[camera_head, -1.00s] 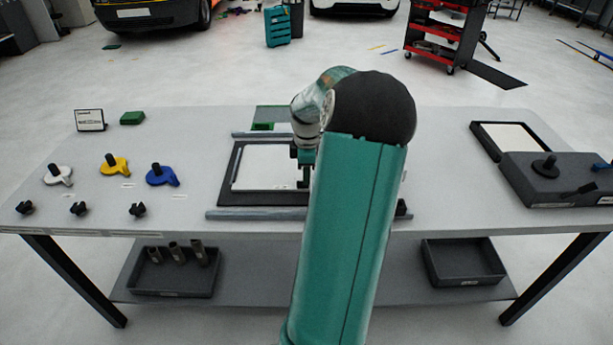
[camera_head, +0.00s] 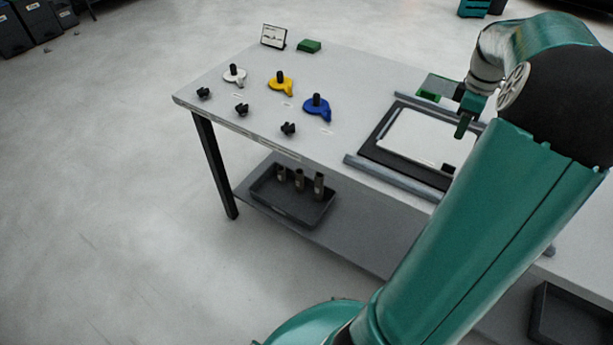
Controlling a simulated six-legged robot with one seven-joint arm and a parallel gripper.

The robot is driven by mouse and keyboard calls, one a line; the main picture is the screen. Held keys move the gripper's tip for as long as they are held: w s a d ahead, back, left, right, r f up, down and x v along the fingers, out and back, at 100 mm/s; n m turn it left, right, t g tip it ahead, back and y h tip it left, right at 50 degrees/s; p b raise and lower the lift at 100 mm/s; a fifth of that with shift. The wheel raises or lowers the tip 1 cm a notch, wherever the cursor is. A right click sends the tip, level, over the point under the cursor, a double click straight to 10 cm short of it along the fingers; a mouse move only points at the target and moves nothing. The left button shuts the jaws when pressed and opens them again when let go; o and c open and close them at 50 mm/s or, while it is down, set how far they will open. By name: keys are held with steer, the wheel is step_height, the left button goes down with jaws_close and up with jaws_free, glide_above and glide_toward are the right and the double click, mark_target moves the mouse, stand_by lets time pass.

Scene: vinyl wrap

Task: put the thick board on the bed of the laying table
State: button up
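The laying table's black bed (camera_head: 376,156) lies between two grey rails on the workbench, partly behind my arm. A flat white board (camera_head: 420,140) lies on the bed; I cannot tell from this view how thick it is. My gripper (camera_head: 463,126) is over the bed's far part, in front of the white board in this picture. My arm hides the right part of the bed.
White, yellow (camera_head: 281,84) and blue (camera_head: 317,107) tools and several black knobs (camera_head: 242,110) stand at the bench's left. A green block (camera_head: 309,46) and a small sign (camera_head: 273,37) are behind. A tray (camera_head: 290,199) with cylinders sits on the lower shelf.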

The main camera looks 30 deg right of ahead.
steer(key=w+a+r+m+t+h, duration=0.1)
steer(key=w+a+r, duration=0.15)
steer(key=a, duration=0.65)
steer(key=w+a+r, duration=0.2)
steer(key=w+a, duration=0.1)
steer(key=a, duration=0.6)
steer(key=w+a+r+m+t+h, duration=0.1)
steer(key=w+a+r, duration=0.15)
steer(key=a, duration=0.55)
steer(key=s+a+m+t+y, duration=0.1)
steer(key=s+a, duration=0.3)
steer(key=a, duration=0.6)
steer(key=s+a+f+m+t+y, duration=0.1)
steer(key=s+a, duration=0.3)
steer(key=a, duration=0.7)
steer(key=shift+a+f+m+t, duration=0.3)
steer(key=shift+m+t, duration=0.3)
steer(key=shift+t, duration=0.2)
steer(key=shift+d, duration=0.25)
